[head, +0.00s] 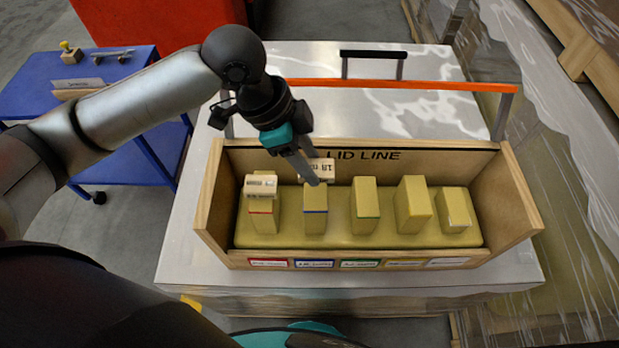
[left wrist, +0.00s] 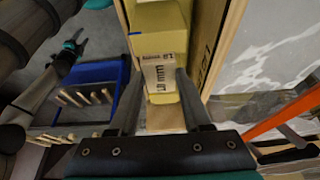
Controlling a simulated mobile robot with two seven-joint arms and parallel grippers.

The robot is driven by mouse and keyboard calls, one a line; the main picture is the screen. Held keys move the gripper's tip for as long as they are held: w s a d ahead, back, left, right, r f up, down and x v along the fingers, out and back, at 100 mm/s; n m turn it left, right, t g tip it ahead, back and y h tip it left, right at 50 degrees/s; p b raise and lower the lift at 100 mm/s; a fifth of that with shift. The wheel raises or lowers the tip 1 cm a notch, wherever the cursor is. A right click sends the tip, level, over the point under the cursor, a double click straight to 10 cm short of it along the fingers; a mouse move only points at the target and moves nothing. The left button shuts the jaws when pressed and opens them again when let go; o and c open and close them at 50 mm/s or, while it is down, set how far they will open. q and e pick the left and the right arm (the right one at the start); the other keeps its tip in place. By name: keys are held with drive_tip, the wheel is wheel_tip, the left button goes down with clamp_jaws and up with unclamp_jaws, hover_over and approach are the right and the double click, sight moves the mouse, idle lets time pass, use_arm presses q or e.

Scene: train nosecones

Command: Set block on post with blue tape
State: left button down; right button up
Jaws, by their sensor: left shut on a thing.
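My left gripper (head: 312,172) is shut on a pale block (head: 323,168) marked "18 mm". The block is at the top back edge of the yellow post with blue tape (head: 315,211), second from the left in the wooden crate. In the left wrist view the block (left wrist: 158,78) is between the fingertips, in front of the yellow post with its blue tape (left wrist: 135,34). I cannot tell whether block and post touch. Another pale block (head: 260,185) sits on the red-taped post (head: 262,218). A dark gripper, probably my right (left wrist: 70,48), shows small in the left wrist view; its jaws are unclear.
The crate (head: 210,205) has a padded yellow base and coloured labels along its front. Green-taped (head: 365,205) and other posts stand to the right. An orange bar (head: 400,85) spans behind the crate. A blue cart (head: 125,165) stands at left.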

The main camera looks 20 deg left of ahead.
sight(310, 189)
use_arm(q)
drive_tip(key=shift+f, duration=0.7)
wheel_tip(310, 189, down, 3)
drive_tip(key=shift+f+b, duration=0.2)
drive_tip(key=shift+b, duration=0.15)
drive_tip(key=shift+f, duration=0.3)
drive_tip(key=shift+f, duration=0.1)
drive_tip(key=shift+c, duration=1.8)
unclamp_jaws()
drive_tip(key=p+v, duration=0.1)
drive_tip(key=v, duration=1.1)
drive_tip(key=shift+p, duration=0.35)
